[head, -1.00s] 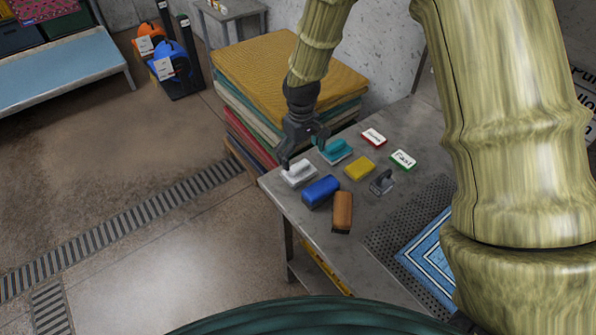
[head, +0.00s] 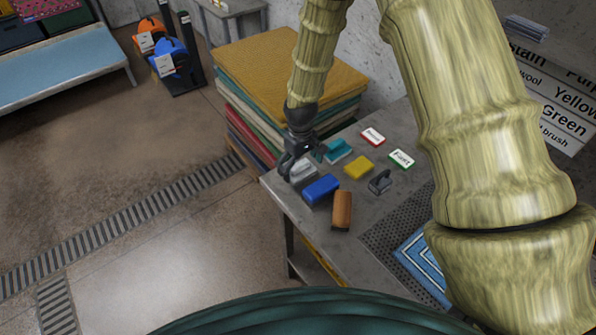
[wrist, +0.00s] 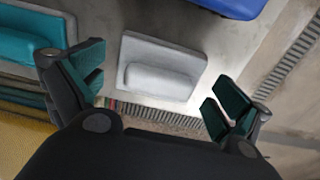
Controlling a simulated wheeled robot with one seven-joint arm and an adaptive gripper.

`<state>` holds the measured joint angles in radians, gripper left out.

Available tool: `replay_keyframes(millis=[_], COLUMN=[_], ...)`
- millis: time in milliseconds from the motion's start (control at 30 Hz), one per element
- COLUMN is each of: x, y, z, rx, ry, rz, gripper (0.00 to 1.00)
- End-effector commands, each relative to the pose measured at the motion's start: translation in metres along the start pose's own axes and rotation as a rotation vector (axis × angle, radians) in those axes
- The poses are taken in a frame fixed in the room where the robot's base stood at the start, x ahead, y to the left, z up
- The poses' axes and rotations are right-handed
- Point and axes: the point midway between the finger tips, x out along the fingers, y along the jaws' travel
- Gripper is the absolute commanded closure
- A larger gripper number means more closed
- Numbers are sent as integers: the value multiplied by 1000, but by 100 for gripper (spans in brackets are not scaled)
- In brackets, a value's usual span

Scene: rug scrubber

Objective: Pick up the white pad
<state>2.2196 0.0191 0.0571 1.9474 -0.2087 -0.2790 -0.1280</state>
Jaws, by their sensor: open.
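The white pad (wrist: 160,70) is a flat block with a raised rounded grip. It lies on the metal table near its left corner. In the head view the white pad (head: 303,171) is partly hidden by my gripper. My gripper (head: 294,170) is directly over the pad, fingers pointing down. In the wrist view my gripper (wrist: 157,88) is open and empty, with the pad between and a little beyond the two fingertips. I cannot tell how high the fingertips are above it.
A teal pad (head: 338,151) and a blue pad (head: 321,189) lie close by the white one. A yellow block (head: 358,167), a brown brush (head: 342,210) and a grey-handled tool (head: 380,181) lie farther right. Stacked folded rugs (head: 240,109) stand behind the table (head: 290,205).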

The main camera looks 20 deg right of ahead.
Motion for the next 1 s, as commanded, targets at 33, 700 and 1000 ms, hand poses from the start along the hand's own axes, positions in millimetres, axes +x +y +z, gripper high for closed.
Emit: replay_keyframes(millis=[33,700,1000], x=[0,0,-22], y=[0,0,0], z=[0,0,0], rx=[0,0,0], ry=[0,-1,2], rz=[0,0,0], gripper=[0,60,60])
